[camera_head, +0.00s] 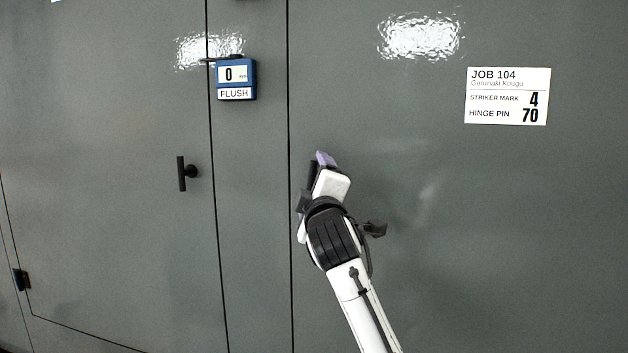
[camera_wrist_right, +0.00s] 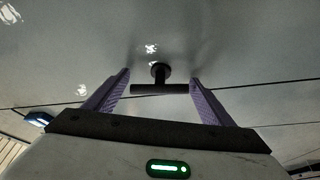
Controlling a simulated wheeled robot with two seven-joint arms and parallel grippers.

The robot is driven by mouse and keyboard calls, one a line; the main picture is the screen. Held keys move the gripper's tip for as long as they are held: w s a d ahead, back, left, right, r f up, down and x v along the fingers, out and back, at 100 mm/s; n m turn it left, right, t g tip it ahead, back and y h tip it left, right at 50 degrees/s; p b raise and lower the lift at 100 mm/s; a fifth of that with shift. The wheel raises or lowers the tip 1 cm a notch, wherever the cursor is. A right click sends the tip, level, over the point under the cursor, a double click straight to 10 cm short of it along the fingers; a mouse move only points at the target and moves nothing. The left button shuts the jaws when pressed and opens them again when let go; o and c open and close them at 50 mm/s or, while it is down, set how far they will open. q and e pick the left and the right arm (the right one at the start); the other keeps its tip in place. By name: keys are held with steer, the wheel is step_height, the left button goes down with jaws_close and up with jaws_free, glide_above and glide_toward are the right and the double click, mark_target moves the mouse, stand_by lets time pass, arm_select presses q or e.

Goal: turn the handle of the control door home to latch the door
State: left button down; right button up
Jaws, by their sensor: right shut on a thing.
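My right gripper (camera_head: 318,168) reaches up from the lower right to the front of the grey right-hand door panel (camera_head: 520,230). In the right wrist view, a black T-shaped handle (camera_wrist_right: 160,89) stands between the two purple fingers, its bar spanning crosswise from one finger to the other. The gripper is shut on this handle. In the head view my gripper and wrist hide most of the handle, so its exact angle on the door is hard to tell. My left gripper is not in view.
A second black handle (camera_head: 182,173), its bar upright, is on the left door panel (camera_head: 100,130). A blue gauge (camera_head: 236,80) reading 0 with the word FLUSH sits beside the left seam. A white JOB 104 label (camera_head: 508,96) is at upper right. A black hinge (camera_head: 21,279) is at lower left.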

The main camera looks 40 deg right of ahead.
steer(key=shift+f+n+g+y, duration=0.1)
steer(key=shift+n+g+y, duration=0.2)
steer(key=shift+n, duration=0.6)
steer(key=o, duration=1)
steer(key=shift+w, duration=0.1)
steer(key=b+v, duration=0.1)
steer(key=v, duration=0.9)
steer(key=shift+b, duration=0.4)
steer(key=shift+a, duration=0.15)
